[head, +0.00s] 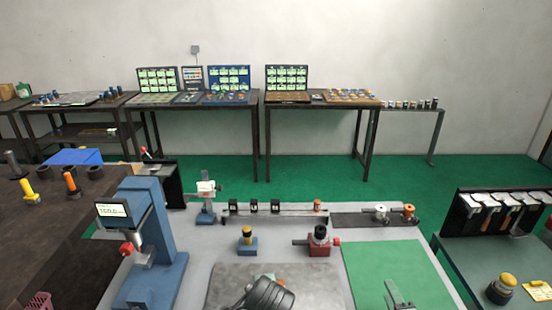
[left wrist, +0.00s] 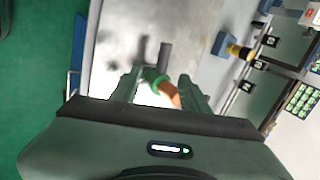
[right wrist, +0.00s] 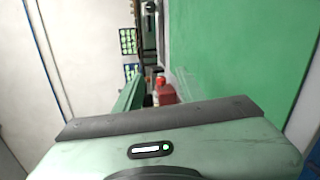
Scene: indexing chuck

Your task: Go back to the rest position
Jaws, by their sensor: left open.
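My right gripper (head: 398,292) is in the head view at the lower right, over the green mat (head: 385,262). In the right wrist view its fingers (right wrist: 157,88) stand apart with nothing held, and a red block (right wrist: 167,94) shows beyond them. My left gripper (left wrist: 160,88) is open in the left wrist view. A green and orange-brown piece (left wrist: 160,82) shows between or beyond its fingers; I cannot tell whether they touch. In the head view a dark ribbed round body (head: 268,296) at the bottom centre partly hides a similar green and orange piece (head: 264,278).
A blue stand with a display (head: 155,235) rises at the left of the grey bench. A red block with a dark knob (head: 319,242) and a small blue fixture (head: 247,241) stand mid-bench. A dark rack (head: 492,214) is at right. Green floor (head: 300,172) lies open behind.

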